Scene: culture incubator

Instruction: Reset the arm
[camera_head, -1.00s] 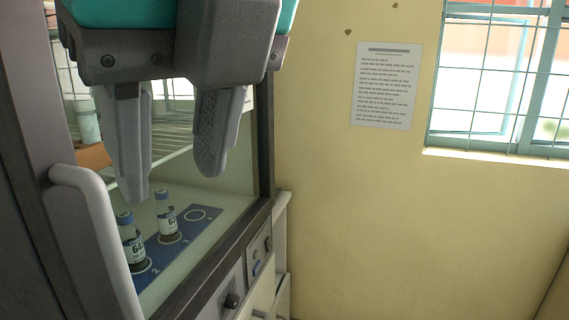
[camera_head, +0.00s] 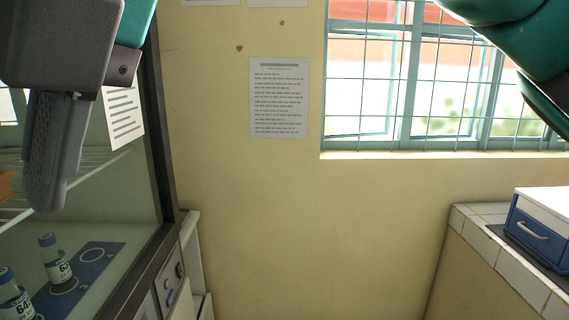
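My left gripper (camera_head: 50,155) hangs at the upper left in front of the incubator opening. One grey finger shows fully; the other is cut off by the picture's left edge. The visible finger sits out to the side of the palm, and nothing is seen held by it. Below it, apart from it, a small blue-capped vial (camera_head: 55,262) stands upright on a blue numbered mat (camera_head: 110,248). A second vial (camera_head: 14,300) stands at the lower left corner, partly cut off. Of my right arm, only a teal link shows at the top right; its gripper is out of view.
The incubator's dark frame (camera_head: 162,150) runs down beside my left gripper. A yellow wall (camera_head: 330,220) with a posted sheet (camera_head: 278,97) and a barred window (camera_head: 440,80) is behind. A tiled counter (camera_head: 500,262) with a blue-and-white box (camera_head: 540,230) stands right.

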